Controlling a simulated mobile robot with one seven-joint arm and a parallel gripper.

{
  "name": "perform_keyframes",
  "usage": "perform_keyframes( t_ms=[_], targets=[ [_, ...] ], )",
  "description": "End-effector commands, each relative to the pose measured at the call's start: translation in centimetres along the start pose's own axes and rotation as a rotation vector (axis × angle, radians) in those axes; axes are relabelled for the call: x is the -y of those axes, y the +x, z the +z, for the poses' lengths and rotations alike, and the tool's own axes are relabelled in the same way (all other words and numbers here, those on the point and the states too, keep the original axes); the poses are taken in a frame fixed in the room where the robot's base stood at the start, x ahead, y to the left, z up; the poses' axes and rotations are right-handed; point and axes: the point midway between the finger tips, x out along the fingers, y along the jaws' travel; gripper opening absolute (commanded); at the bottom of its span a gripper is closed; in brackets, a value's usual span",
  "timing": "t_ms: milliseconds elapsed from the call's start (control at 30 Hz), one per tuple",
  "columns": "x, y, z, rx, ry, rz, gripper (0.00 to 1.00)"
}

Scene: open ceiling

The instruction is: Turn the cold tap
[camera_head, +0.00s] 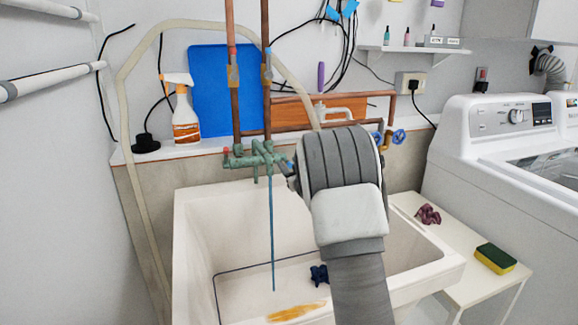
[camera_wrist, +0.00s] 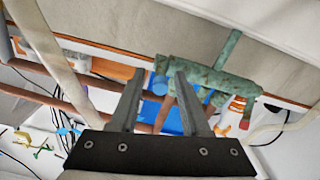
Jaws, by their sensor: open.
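The green, weathered tap (camera_head: 255,157) is on the copper pipes above the sink; it also shows in the wrist view (camera_wrist: 215,80). Its blue cold knob (camera_wrist: 160,86) lies between my two fingers in the wrist view, and contact cannot be told. In the head view the blue knob (camera_head: 290,164) is at the tap's right end, beside my wrist. The red knob (camera_head: 227,151) is at the left end. A thin blue stream (camera_head: 272,235) runs from the spout into the sink. My gripper (camera_wrist: 160,72) is open; my wrist mostly hides it in the head view.
The white sink (camera_head: 195,235) holds a dark blue crumpled thing (camera_head: 319,275). A spray bottle (camera_head: 184,112) and blue board (camera_head: 210,92) stand behind the tap. Vertical copper pipes (camera_head: 233,70) rise there. A sponge (camera_head: 495,258) lies on a bench at right, by white machines.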

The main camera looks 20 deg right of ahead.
Motion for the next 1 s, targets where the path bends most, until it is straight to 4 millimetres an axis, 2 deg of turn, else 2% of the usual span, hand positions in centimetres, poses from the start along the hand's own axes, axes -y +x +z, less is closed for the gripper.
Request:
perform_keyframes(
  t_ms=[367,467,633,1000],
  targets=[
    [0.01,0.54,-0.02,0.0,0.0,0.0,0.47],
    [0.02,0.53,-0.03,0.0,0.0,0.0,0.32],
    [0.01,0.52,-0.04,0.0,0.0,0.0,0.01],
    [0.0,0.51,-0.04,0.0,0.0,0.0,0.0]
  ],
)
